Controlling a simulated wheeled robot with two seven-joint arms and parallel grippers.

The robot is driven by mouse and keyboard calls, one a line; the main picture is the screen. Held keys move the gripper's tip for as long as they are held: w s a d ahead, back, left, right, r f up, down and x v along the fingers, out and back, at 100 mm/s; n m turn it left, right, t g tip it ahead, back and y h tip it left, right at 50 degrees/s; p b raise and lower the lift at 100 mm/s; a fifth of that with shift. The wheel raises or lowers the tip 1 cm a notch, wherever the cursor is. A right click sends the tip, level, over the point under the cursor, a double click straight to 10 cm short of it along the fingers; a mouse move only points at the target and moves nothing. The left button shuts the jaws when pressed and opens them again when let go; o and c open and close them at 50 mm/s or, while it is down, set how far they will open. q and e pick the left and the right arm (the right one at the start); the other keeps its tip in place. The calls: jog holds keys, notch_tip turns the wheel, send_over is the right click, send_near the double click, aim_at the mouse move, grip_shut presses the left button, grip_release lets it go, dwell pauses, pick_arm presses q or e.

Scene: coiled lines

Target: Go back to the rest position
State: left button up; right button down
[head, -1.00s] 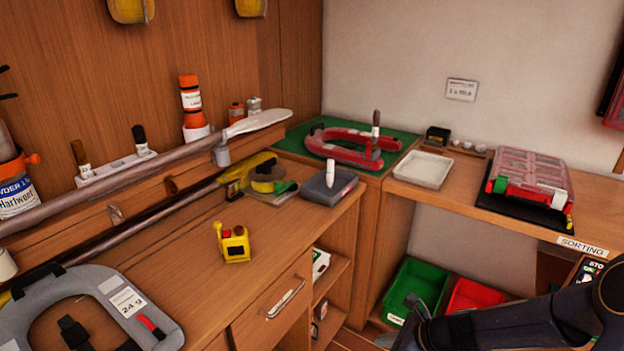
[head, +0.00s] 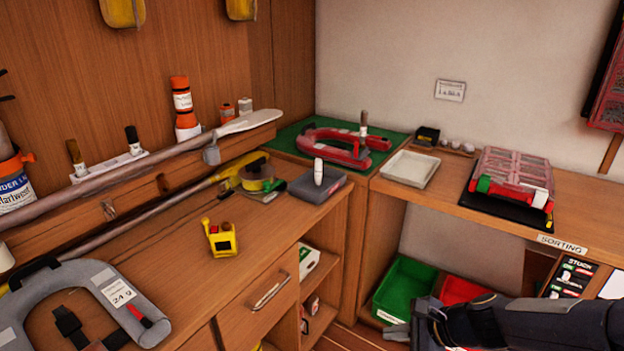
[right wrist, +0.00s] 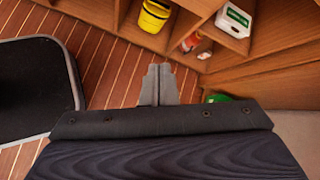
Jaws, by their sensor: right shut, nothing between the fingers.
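My right gripper (head: 398,333) is at the lower right of the head view, in front of the green bin, with its arm coming in from the right edge. In the right wrist view its two grey fingers (right wrist: 159,85) are together with nothing between them, over the wooden floor. My left gripper does not show in any view.
The wooden workbench (head: 180,275) holds a grey horseshoe-shaped item (head: 135,310) and a yellow device (head: 221,239). A green bin (head: 405,285) and red bin (head: 462,290) stand under the sorting shelf (head: 585,200). A dark mat (right wrist: 35,90) lies on the floor (right wrist: 110,50).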

jog(key=s+d+r+n+h+p, duration=0.1)
jog(key=s+d+r+n+p, duration=0.1)
jog(key=s+r+n, duration=0.5)
jog(key=s+d+r+n+h+p, duration=0.1)
jog(key=s+r+n+h+p, duration=0.1)
jog(key=s+r+n, duration=0.4)
jog(key=s+n, duration=0.4)
jog(key=s, duration=0.3)
jog(key=shift+d+r+t+h, duration=0.3)
jog(key=shift+d+r, duration=0.05)
jog(key=shift+r, duration=0.05)
jog(key=shift+s, duration=0.1)
